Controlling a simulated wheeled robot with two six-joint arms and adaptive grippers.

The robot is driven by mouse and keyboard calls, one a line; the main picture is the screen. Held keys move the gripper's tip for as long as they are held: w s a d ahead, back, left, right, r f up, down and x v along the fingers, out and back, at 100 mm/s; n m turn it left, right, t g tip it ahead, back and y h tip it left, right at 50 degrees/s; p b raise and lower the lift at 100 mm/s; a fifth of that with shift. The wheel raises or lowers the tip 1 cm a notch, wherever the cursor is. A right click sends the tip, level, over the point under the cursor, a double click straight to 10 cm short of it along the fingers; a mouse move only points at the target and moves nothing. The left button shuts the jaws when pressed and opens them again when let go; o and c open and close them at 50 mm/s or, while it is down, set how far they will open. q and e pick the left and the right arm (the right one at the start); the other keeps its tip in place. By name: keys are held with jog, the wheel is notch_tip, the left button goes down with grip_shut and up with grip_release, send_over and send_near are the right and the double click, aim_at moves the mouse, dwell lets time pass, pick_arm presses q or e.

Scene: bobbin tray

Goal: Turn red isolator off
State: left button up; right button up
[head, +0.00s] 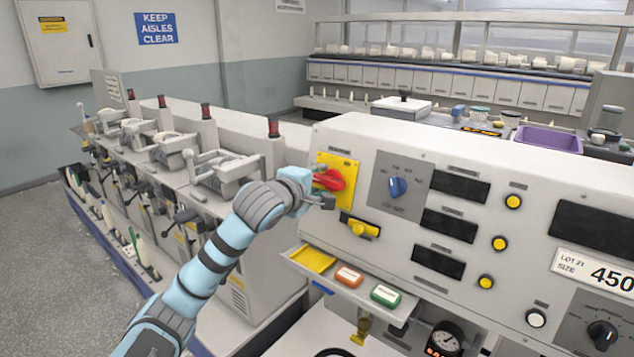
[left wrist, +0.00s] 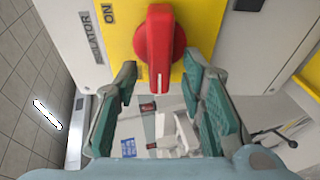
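The red isolator knob (head: 333,180) sits on a yellow plate (head: 349,168) at the left end of the grey control panel. In the left wrist view the knob (left wrist: 158,48) fills the top middle, with a white pointer line on its end and the word "ON" printed on the plate beside it. My left gripper (head: 319,186) is at the knob. In the left wrist view its green-padded fingers (left wrist: 160,72) are apart, one each side of the knob's near end, with visible gaps. My right gripper is not in view.
A blue selector knob (head: 398,187) is right of the yellow plate. A yellow latch-like part (head: 360,228) is just below it. Winding machines (head: 215,170) stand to the left.

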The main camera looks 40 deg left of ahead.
pick_arm(q)
jog(key=v, duration=0.7)
jog(key=shift+s, duration=0.25)
jog(key=shift+w, duration=0.15)
